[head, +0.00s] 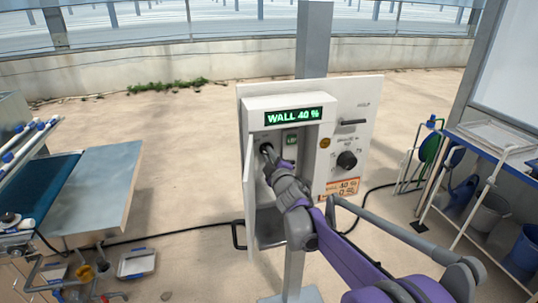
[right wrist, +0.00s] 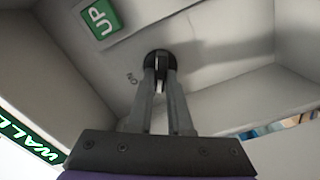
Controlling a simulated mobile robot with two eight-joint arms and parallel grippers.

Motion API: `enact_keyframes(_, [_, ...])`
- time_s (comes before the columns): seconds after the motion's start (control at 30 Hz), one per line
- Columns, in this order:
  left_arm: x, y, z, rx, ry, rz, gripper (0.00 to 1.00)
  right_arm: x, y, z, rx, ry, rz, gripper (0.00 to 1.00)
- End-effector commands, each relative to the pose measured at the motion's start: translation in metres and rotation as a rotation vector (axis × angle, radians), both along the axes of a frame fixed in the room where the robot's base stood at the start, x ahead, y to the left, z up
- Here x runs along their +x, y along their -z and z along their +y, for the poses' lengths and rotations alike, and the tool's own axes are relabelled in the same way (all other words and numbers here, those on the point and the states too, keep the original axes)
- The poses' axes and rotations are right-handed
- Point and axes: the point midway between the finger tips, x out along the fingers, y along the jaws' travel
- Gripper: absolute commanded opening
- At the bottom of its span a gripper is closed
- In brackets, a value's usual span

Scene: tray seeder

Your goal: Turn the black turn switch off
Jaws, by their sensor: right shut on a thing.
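The black turn switch (head: 265,148) is on the back wall of the recess in the grey control box (head: 252,104). In the right wrist view the switch (right wrist: 158,54) is a round black knob, partly hidden by my fingers. My right gripper (head: 271,157) reaches into the recess, and in the right wrist view its two fingers (right wrist: 160,68) are shut on the knob. My left gripper is not in view.
The box door (head: 251,195) stands open left of the recess. The display (head: 294,117) reads "WALL 40 %". Another black knob (head: 347,160) and a lever (head: 354,122) are on the right panel. A shelf (head: 480,165) stands right.

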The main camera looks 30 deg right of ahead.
Motion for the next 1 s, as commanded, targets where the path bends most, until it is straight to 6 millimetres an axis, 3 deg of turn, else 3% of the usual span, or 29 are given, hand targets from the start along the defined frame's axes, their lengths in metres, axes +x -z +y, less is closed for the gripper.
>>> enact_keyframes(0.47, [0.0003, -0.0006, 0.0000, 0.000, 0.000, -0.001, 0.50, 0.0002, -0.0004, 0.0000, -0.016, -0.001, 0.003, 0.00])
enact_keyframes(0.5, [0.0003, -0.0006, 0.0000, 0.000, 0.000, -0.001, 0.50, 0.0002, -0.0004, 0.0000, -0.016, -0.001, 0.003, 0.21])
enact_keyframes(0.67, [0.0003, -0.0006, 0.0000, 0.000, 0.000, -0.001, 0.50, 0.0002, -0.0002, -0.0001, -0.015, -0.001, 0.003, 0.47])
enact_keyframes(1.0, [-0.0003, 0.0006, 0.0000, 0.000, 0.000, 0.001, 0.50, -0.0032, 0.0003, 0.0007, -0.014, 0.000, 0.003, 0.47])
